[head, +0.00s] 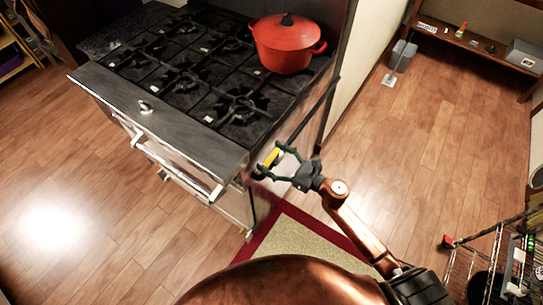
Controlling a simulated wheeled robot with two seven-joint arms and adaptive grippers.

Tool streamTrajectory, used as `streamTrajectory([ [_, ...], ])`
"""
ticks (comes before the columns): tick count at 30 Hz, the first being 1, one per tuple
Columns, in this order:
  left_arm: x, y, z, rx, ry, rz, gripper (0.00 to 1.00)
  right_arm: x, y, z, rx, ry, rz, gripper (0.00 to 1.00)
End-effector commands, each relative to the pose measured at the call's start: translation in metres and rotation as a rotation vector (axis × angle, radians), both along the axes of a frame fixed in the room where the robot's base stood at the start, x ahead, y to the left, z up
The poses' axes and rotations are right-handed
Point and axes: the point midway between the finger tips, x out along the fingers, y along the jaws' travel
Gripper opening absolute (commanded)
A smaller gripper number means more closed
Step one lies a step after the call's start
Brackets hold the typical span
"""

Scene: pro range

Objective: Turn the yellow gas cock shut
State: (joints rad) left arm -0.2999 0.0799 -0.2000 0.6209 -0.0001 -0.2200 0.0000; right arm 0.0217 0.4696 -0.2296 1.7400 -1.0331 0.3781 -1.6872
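The yellow gas cock (271,157) shows at the right side of the stove (170,122), near its front right corner. My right gripper (271,162) reaches it from the right, with its dark fingers apart on either side of the yellow handle. I cannot tell whether the fingers touch the handle. The pipe and valve body behind the handle are mostly hidden by the gripper and the stove corner. My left gripper is not in view.
A red pot (285,45) stands on the stove's back right burner. A red-bordered mat (290,240) lies below my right arm. A wire cart (495,265) stands at the lower right. A low bench (480,45) is at the back right.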

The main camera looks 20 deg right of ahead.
Motion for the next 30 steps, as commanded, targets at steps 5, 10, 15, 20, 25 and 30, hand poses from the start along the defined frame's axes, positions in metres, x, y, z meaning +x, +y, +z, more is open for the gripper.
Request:
streamTrajectory([
  [5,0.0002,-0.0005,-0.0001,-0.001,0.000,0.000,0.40,-0.0001,0.0000,0.0000,0.000,0.000,0.000,0.62],
  [10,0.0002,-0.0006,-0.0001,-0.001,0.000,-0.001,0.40,-0.0003,0.0002,0.0000,0.001,0.001,0.001,0.50],
  [15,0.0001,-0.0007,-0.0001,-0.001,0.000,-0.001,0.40,-0.0003,0.0003,0.0000,0.001,0.001,0.001,0.39],
  [20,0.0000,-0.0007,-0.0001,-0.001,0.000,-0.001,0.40,-0.0004,0.0003,-0.0001,0.001,0.001,0.001,0.28],
  [25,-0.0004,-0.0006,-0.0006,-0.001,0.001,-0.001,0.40,-0.0002,0.0010,-0.0002,0.001,0.001,0.004,0.24],
  [30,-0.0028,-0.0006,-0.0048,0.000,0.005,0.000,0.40,0.0014,0.0069,-0.0012,-0.001,-0.001,0.034,0.24],
])
